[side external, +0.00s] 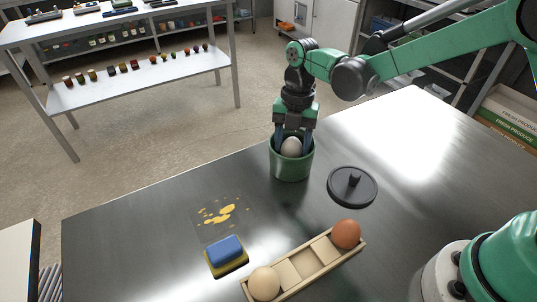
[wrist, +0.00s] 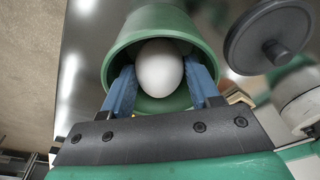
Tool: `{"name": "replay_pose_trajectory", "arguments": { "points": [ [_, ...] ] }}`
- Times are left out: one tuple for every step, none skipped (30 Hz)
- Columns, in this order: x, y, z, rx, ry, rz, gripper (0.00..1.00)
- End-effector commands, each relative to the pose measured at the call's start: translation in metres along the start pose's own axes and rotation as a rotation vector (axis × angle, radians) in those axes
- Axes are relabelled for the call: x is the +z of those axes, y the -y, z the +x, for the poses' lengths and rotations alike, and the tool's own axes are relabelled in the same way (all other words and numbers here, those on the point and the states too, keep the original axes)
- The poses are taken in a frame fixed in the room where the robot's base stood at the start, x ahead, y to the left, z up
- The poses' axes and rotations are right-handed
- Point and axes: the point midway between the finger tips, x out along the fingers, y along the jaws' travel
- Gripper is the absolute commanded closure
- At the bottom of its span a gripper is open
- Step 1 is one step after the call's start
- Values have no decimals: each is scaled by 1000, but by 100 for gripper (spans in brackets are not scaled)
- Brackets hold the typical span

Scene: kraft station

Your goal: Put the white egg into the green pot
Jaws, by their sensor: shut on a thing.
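The white egg (side external: 291,147) is between the blue fingers of my gripper (side external: 292,143), at the mouth of the green pot. In the wrist view the egg (wrist: 160,67) sits between the two fingertips (wrist: 160,82), with the pot's inner wall around it. The green pot (side external: 291,172) stands upright on the steel table; its rim also shows in the wrist view (wrist: 120,45). My gripper is shut on the egg and points down into the pot. Whether the egg touches the pot's floor is hidden.
A dark lid (side external: 352,187) lies right of the pot. A wooden holder (side external: 309,262) at the front bears a brown egg (side external: 346,234) and a cream egg (side external: 264,283). A blue sponge (side external: 225,249) lies near a yellow spill (side external: 222,213). The table's left side is clear.

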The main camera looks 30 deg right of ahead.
Motion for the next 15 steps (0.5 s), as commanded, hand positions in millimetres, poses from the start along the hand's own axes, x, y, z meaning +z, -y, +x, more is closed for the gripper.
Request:
{"name": "replay_pose_trajectory", "arguments": {
  "points": [
    [0, 0, 1, 0, 0, 0, 66],
    [0, 0, 1, 0, 0, 0, 66],
    [0, 0, 2, 0, 0, 0, 66],
    [0, 0, 2, 0, 0, 0, 66],
    [0, 0, 3, 0, 0, 0, 66],
    [0, 0, 3, 0, 0, 0, 66],
    [1, 0, 4, 0, 0, 0, 66],
    [1, 0, 4, 0, 0, 0, 66],
    [1, 0, 5, 0, 0, 0, 66],
    [1, 0, 5, 0, 0, 0, 66],
    [1, 0, 6, 0, 0, 0, 66],
    [1, 0, 6, 0, 0, 0, 66],
    [1, 0, 7, 0, 0, 0, 66],
    [1, 0, 7, 0, 0, 0, 66],
    [1, 0, 8, 0, 0, 0, 66]
  ]
}}
